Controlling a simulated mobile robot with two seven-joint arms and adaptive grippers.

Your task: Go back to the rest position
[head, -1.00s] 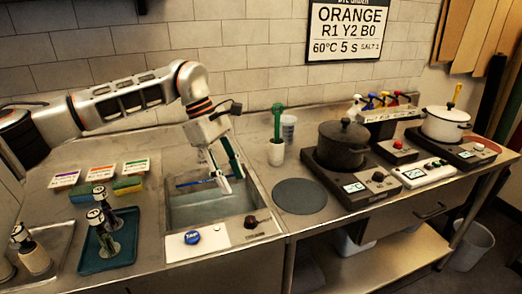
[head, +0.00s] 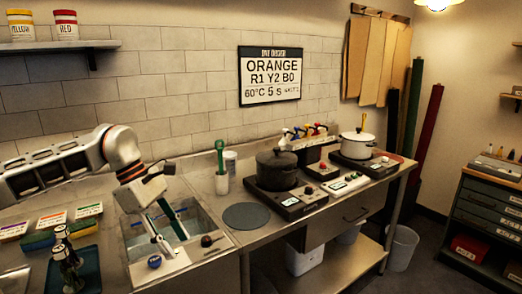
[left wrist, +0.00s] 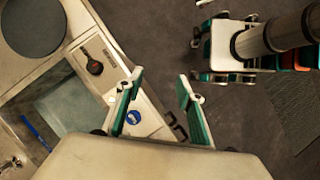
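My left gripper (head: 172,238) is over the front part of the sink (head: 201,221) in the head view. In the left wrist view its two green-padded fingers (left wrist: 158,98) are spread apart with nothing between them. Below them are the sink's front panel with a blue knob (left wrist: 133,117) and the dark floor. My right gripper does not show clearly in either view.
A round grey mat (head: 247,216) lies right of the sink. A dark pot (head: 278,170) and a white pot (head: 357,145) stand on hot plates. A blue tray (head: 78,272) with bottles is at the left. Floor in front is clear.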

